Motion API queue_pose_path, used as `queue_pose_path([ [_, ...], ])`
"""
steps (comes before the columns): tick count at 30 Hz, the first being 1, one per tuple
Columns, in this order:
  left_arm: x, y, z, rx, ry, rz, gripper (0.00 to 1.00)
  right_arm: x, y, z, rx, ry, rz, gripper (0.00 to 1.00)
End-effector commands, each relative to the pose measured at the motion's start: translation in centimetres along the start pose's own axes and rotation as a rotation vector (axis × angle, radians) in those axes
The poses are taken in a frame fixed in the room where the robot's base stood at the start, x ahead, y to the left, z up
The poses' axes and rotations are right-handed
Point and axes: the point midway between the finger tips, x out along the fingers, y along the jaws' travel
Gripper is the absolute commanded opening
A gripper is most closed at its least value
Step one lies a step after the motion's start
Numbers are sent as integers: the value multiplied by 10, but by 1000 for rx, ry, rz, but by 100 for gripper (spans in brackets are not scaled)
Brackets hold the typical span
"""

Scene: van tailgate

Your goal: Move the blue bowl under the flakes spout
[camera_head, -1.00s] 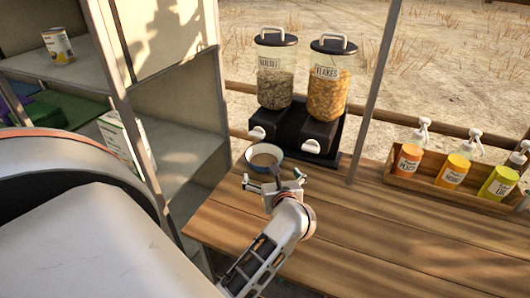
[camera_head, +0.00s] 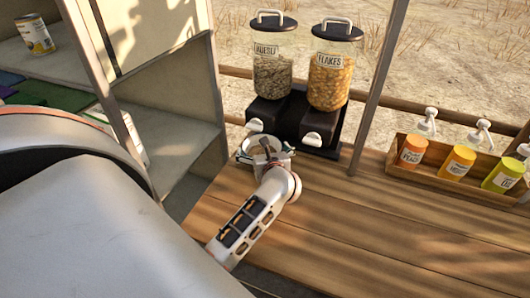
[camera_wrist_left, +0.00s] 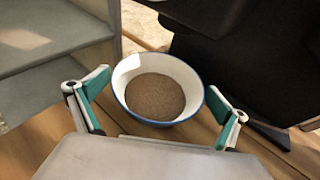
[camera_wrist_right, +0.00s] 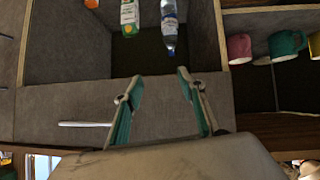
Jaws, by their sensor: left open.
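The blue bowl (camera_head: 262,140) stands on the wooden counter, just in front of the muesli dispenser (camera_head: 272,72) and left of the flakes dispenser (camera_head: 331,78). In the head view my left gripper (camera_head: 265,155) hides much of the bowl. In the left wrist view the bowl (camera_wrist_left: 190,76) has a white inside, a blue rim and brown contents. It sits between the spread fingers of my left gripper (camera_wrist_left: 158,84), with gaps on both sides. The flakes spout lever (camera_head: 313,140) is right of the bowl. My right gripper (camera_wrist_right: 159,75) is open and empty, seen only in its wrist view.
Grey shelving (camera_head: 180,130) stands close on the left. Bottles and mugs (camera_wrist_right: 285,43) are on shelves before my right gripper.

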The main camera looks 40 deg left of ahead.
Motion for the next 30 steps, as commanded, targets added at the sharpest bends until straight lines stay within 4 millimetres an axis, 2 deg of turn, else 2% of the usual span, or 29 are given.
queue_pose_path([
  [5,11,0,0,0,0,1,100,0,0,3,2,-7,1,40],
  [13,12,0,0,0,0,0,100,0,0,1,4,-3,2,40],
  [14,12,0,0,0,0,0,95,0,0,0,4,-3,3,40],
  [17,12,0,0,0,1,0,69,0,0,-1,5,-1,3,40],
  [23,11,-1,-1,-1,1,0,69,0,1,-2,5,2,4,40],
  [30,2,-17,-5,-1,2,-1,69,2,0,1,5,3,4,40],
])
